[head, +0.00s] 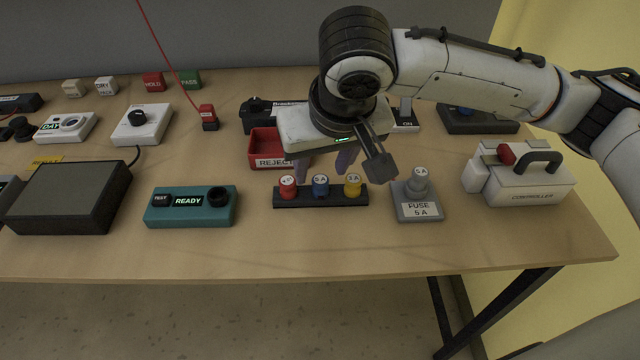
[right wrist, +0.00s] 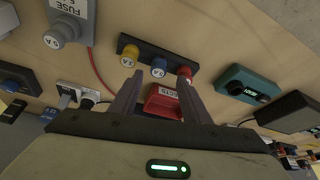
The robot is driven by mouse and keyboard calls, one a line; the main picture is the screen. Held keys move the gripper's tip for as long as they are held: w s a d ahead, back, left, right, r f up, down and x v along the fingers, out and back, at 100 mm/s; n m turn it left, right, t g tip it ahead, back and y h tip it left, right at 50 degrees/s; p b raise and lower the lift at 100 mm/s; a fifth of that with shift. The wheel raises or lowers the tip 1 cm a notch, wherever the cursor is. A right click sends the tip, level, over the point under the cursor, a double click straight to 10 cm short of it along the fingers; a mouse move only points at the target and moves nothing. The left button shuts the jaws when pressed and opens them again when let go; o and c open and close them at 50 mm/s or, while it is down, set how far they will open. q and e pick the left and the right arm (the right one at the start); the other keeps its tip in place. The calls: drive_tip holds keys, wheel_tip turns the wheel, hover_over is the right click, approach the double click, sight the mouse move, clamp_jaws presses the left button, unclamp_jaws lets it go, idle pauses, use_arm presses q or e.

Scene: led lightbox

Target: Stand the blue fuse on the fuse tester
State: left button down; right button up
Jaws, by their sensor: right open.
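The blue fuse (head: 320,186) stands upright in the middle of a black rack (head: 340,200), between a red fuse (head: 288,187) and a yellow fuse (head: 353,186). The blue fuse also shows in the right wrist view (right wrist: 158,70). The fuse tester appears to be the teal box (head: 168,215) with a TEST label, a READY display and a round black socket (head: 218,196); no fuse stands on it. My right gripper (head: 322,170) is open and empty, above and behind the rack. In the right wrist view its two fingers (right wrist: 155,88) are spread, apart from the blue fuse. My left gripper is out of view.
Right of the rack, a grey FUSE 5 A block (head: 404,212) holds a grey fuse. A red REJECT bin (head: 262,148) stands behind the rack. A white controller (head: 530,192) is at the right, a dark panel (head: 68,195) at the left. The front table strip is clear.

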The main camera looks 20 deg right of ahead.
sight(321, 181)
drive_tip(key=x, duration=0.4)
drive_tip(key=shift+s+d, duration=0.25)
drive_tip(key=shift+s, duration=0.05)
drive_tip(key=shift+w+f, duration=0.1)
drive_tip(key=shift+f, duration=0.15)
clamp_jaws()
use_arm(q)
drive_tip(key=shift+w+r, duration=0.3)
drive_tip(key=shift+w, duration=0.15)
use_arm(e)
drive_tip(key=shift+r, duration=0.4)
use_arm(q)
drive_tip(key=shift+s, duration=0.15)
use_arm(e)
wheel_tip(321, 181, up, 9)
